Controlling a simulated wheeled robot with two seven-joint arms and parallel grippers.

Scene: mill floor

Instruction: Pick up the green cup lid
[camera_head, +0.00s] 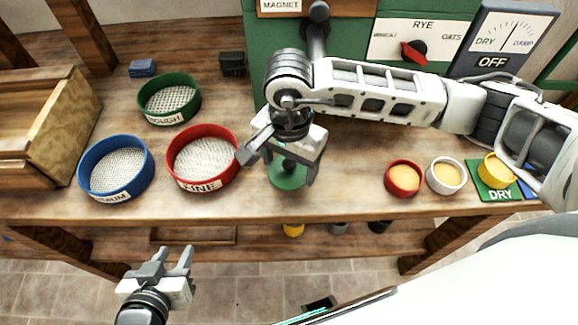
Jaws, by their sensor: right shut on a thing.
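The green cup lid (288,181) is a round green disc with a dark knob in the middle, near the front edge of the bench. My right gripper (283,167) is directly over it, pointing down, and is shut on it; the palm and fingers hide part of the lid. I cannot tell whether the lid rests on the wood or is slightly above it. My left gripper (176,254) is open and empty, in front of the bench's front edge.
Red (203,181), blue (116,193) and green (168,119) sieves stand left on the bench (330,204), beside a wooden box (82,116). Red (391,189), white (433,187) and yellow (497,183) cups stand right. A green panel (343,65) stands behind.

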